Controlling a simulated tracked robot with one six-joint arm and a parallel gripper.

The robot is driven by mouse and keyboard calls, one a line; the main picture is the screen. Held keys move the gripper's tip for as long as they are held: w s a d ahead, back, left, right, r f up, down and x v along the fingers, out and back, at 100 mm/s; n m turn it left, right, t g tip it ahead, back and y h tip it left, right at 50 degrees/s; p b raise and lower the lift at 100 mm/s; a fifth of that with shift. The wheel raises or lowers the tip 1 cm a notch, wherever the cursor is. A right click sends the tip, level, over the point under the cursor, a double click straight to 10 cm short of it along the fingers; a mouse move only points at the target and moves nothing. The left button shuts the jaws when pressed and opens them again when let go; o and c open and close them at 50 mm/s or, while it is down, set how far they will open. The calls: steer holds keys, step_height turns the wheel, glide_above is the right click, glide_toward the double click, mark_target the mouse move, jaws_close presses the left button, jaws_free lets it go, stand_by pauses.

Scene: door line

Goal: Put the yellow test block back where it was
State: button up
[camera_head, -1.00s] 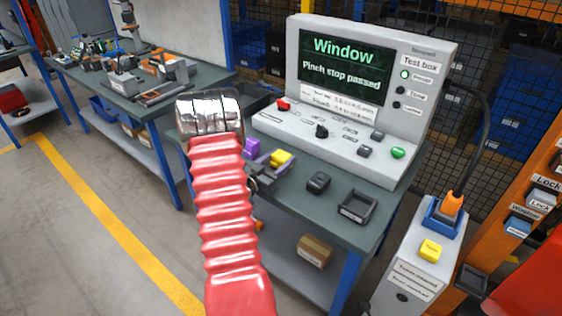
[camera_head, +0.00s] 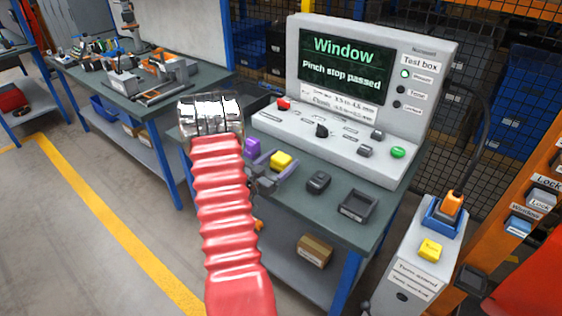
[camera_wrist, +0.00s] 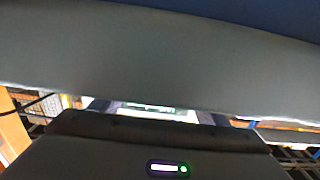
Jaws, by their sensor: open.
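Another yellow block (camera_head: 431,250) rests on the white labelled box at lower right; I cannot tell from the frames which is the test block. My gripper (camera_head: 264,184) shows as dark grey parts just in front of the holder, partly hidden behind my arm. It is open, and I see nothing held. The wrist view is mostly filled by grey surfaces and shows no block.
The test box (camera_head: 370,70) stands at the back of the bench; its screen reads "Window" and "Pinch stop passed". A small dark device (camera_head: 318,181) and an empty black tray (camera_head: 358,206) lie right of the holder.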

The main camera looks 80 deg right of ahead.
steer(key=v, duration=1.2)
steer(key=shift+r, duration=0.1)
stand_by(0.6)
